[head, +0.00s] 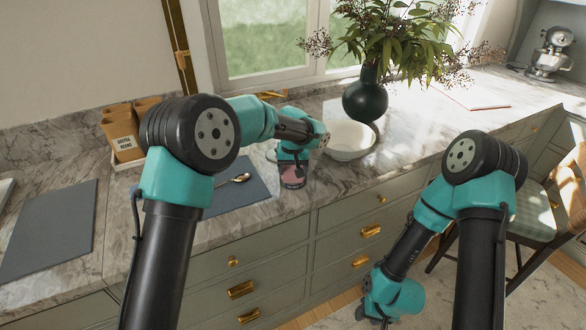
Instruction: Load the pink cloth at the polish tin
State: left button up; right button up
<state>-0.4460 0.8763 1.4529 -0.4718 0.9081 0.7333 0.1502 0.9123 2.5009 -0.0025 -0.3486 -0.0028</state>
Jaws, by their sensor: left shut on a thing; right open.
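My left gripper (292,162) points down at the front edge of the counter and is shut on the pink cloth (292,173). Only a small pink patch of the cloth shows below the fingers. A dark tin with pale lettering (292,184), which looks like the polish tin, is directly beneath the pink patch. I cannot tell whether the cloth touches the tin or is inside its rim. My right gripper (376,316) is open and empty, hanging low in front of the drawers, over the floor.
A blue-grey mat (228,199) with a gold spoon (236,179) lies left of the tin. A white bowl (349,153) and a dark vase (366,100) with branches stand right and behind. A cardboard box (123,133) and a grey board (50,228) are left. A chair (530,215) stands right.

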aim_at(293, 169)
pick_arm(q)
jog(key=shift+r, duration=0.1)
jog(key=shift+r, duration=3.4)
jog(key=s+a+r, duration=0.3)
jog(key=s, duration=0.3)
jog(key=s+a+r, duration=0.3)
jog(key=s+a, duration=0.1)
jog(key=s, duration=0.3)
jog(key=shift+s+r, duration=0.2)
jog(key=shift+s, duration=0.05)
